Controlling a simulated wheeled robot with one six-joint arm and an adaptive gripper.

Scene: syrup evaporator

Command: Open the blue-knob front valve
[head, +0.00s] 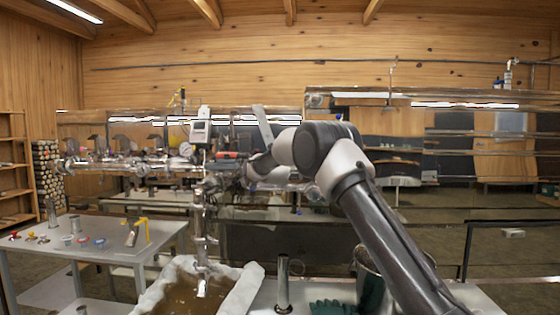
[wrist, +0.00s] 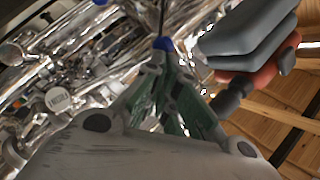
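A blue knob (wrist: 163,43) shows in the wrist view, just at the tips of my gripper (wrist: 162,65). The two green-padded fingers run close together towards the knob. I cannot tell whether the tips touch or clasp it. A second blue spot (wrist: 100,2) is at the top edge of the wrist view, on the shiny pipework. In the head view my arm reaches left to the pipework (head: 205,225) at the evaporator's front, where the fingers and the knob are too small or hidden to make out.
A white-rimmed basin (head: 150,300) of brown liquid stands below the front pipe. A grey table (head: 90,245) with small parts is at left. A grey block (wrist: 247,35) sits close right of my fingers.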

